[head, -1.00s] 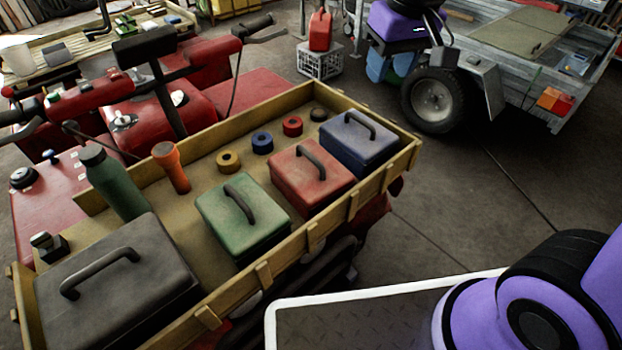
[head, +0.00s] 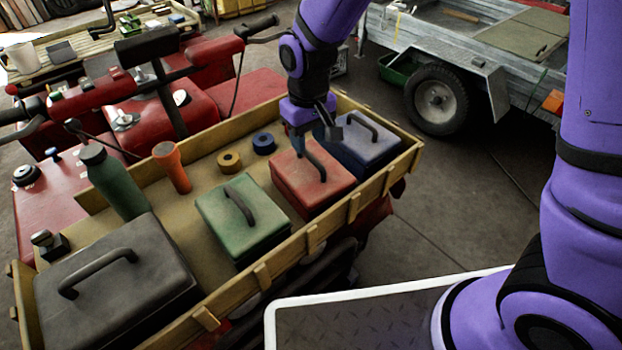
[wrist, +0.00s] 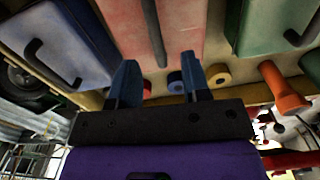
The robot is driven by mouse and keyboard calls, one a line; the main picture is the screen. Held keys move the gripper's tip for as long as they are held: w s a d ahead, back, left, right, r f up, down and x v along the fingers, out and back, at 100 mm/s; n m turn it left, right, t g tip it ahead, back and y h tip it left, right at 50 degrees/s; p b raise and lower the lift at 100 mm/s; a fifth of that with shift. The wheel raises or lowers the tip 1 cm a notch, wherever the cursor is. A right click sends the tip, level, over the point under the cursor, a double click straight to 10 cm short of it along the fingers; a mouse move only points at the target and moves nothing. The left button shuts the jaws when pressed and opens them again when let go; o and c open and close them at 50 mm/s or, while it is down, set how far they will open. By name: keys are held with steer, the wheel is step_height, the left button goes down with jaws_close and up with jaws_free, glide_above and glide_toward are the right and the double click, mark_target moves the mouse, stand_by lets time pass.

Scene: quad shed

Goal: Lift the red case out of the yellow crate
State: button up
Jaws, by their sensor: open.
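The red case (head: 312,188) with a black handle sits in the yellow crate (head: 262,275), between the green case (head: 236,220) and the blue case (head: 368,150). My gripper (head: 317,143) is over the red case's far part, near its handle, pointing down. It is open and holds nothing. In the wrist view, the red case (wrist: 185,30) lies beyond the fingertips (wrist: 159,62), and its handle lies in line with the gap between them. I cannot tell how far above the handle the fingers are. My gripper hides part of the handle and the case's back edge.
A grey case (head: 115,285), a green bottle (head: 110,182) and an orange flashlight (head: 171,168) share the crate. Yellow (head: 229,162) and blue (head: 263,143) rings lie behind the cases. A red quad (head: 150,105) and a trailer (head: 480,70) stand beyond.

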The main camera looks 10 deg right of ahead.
mark_target(311, 156)
steer(key=shift+s+d+f, duration=0.1)
steer(key=shift+d+f, duration=0.05)
steer(key=shift+f, duration=1.35)
steer(key=shift+s+d+f, duration=0.1)
steer(key=shift+f, duration=1.4)
jaws_close()
steer(key=shift+w, duration=0.1)
